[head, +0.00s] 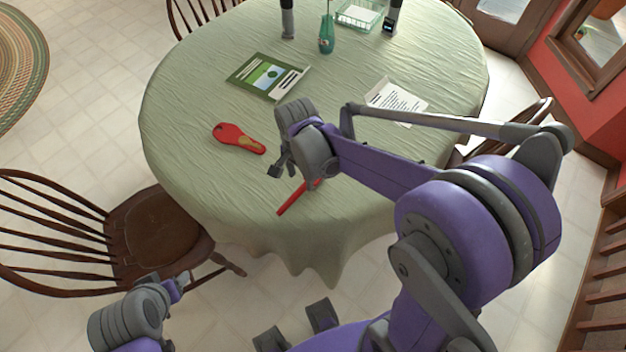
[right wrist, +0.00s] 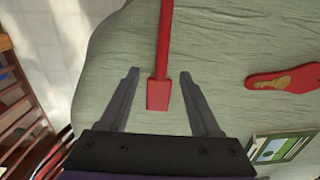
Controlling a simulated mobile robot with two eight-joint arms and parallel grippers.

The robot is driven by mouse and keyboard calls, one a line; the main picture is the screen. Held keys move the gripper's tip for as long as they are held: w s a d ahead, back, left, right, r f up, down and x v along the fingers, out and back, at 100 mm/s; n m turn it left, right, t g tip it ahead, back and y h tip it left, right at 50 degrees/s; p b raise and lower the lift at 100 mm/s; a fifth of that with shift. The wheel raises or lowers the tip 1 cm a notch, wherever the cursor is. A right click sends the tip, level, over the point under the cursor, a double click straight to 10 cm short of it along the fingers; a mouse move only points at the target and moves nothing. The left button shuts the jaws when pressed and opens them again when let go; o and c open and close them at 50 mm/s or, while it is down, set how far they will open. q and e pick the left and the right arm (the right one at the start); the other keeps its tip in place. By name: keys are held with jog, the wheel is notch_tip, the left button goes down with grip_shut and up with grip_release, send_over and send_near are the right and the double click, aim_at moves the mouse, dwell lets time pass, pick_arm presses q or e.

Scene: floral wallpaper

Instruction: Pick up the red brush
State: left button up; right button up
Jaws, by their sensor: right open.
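A long thin red tool (head: 291,199), which looks like the red brush, lies on the green tablecloth below my right gripper (head: 280,168). The gripper hides part of it in the head view. In the right wrist view, the red brush (right wrist: 165,40) runs down from the top edge, and its flat wide end lies between the fingers in the picture. The right gripper (right wrist: 159,76) is open and empty, with cloth visible on both sides of the brush. My left gripper (head: 176,288) is low at the left, off the table; its jaws are too small to read.
A flat red item with a tan patch (head: 238,138) lies left of the right gripper. A green book (head: 266,76) and a white paper (head: 396,101) lie farther back. A teal vase (head: 327,35) and basket (head: 358,15) stand at the far side. A wooden chair (head: 150,235) is at the left.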

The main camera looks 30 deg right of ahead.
aim_at(302, 187)
jog(key=f, duration=0.7)
jog(key=shift+w+d+f, duration=0.1)
jog(key=shift+w+d, duration=0.2)
grip_shut()
